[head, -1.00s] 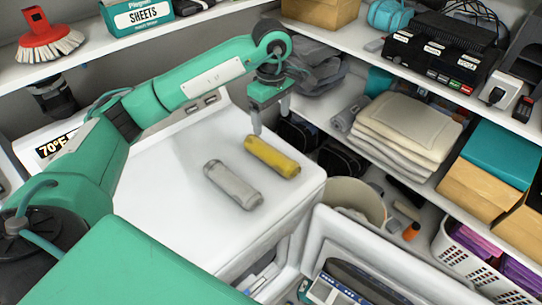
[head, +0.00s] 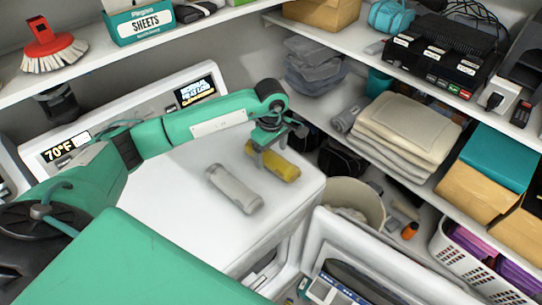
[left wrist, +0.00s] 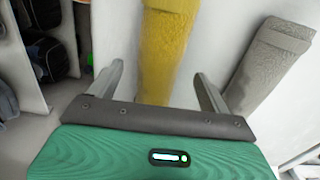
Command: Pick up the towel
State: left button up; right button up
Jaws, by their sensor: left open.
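A rolled yellow towel (head: 284,170) lies on the white machine top. A rolled grey towel (head: 235,189) lies beside it to the left. My left gripper (head: 268,150) is just above the yellow roll and hides part of its far end. In the left wrist view its fingers (left wrist: 160,85) are open, with the yellow roll (left wrist: 165,45) lying between them and in line with them. I cannot tell whether they touch it. The grey roll (left wrist: 268,65) is outside the fingers, to the right. My right gripper is not in view.
Folded beige cloths (head: 408,130) are stacked on the shelf to the right. A round bin (head: 356,199) stands beside the machine's right edge. An upper shelf (head: 130,45) runs behind my left arm. The machine top left of the rolls is clear.

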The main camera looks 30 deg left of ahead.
pick_arm(q)
jog(key=shift+f+p, duration=0.35)
jog(key=shift+f, duration=1)
jog(key=c, duration=1.2)
jog(key=shift+r, duration=0.1)
